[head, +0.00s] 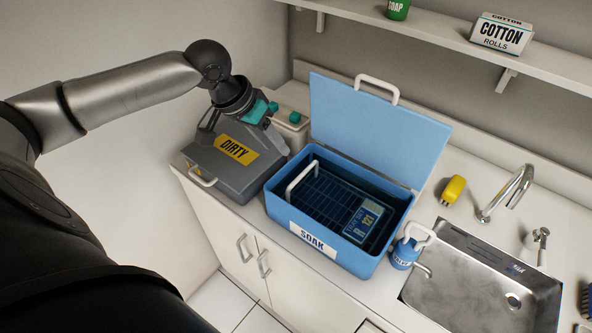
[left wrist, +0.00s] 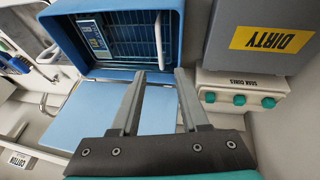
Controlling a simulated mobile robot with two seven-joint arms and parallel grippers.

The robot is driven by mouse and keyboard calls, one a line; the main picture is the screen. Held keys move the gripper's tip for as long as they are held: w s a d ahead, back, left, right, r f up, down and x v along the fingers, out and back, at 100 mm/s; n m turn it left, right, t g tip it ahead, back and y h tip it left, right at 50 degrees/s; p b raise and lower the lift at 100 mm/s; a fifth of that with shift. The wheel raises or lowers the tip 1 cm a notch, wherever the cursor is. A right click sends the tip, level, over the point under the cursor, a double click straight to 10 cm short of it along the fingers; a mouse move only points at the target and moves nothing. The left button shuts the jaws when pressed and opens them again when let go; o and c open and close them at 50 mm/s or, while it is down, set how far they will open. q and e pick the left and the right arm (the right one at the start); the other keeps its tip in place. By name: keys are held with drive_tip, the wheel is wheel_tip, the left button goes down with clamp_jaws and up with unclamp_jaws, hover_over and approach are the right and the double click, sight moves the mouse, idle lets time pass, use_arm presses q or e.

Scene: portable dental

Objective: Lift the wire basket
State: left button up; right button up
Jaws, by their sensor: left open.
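The dark wire basket (head: 328,192) sits inside the open blue SOAK tub (head: 315,241). A white handle (head: 290,187) stands up at its left end, and a blue printed card or pack lies at its right. In the left wrist view the basket (left wrist: 132,38) and its white handle (left wrist: 158,42) show near the top. My left gripper (left wrist: 160,73) is open, with nothing between its fingers. In the head view the left gripper (head: 238,122) is above the grey DIRTY box, left of the tub and apart from the basket. My right gripper is out of view.
The tub's blue lid (head: 375,128) stands open behind it. The grey DIRTY box (head: 220,168) is to the left, with a pale teal-knobbed box (head: 293,132) behind.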

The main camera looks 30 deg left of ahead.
sight(300, 175)
use_arm(q)
drive_tip(key=b+x, duration=0.1)
drive_tip(key=x, duration=1.1)
drive_tip(key=shift+w+d+f, duration=0.1)
drive_tip(key=shift+d+f, duration=0.1)
drive_tip(key=shift+f, duration=0.15)
clamp_jaws()
idle(0.8)
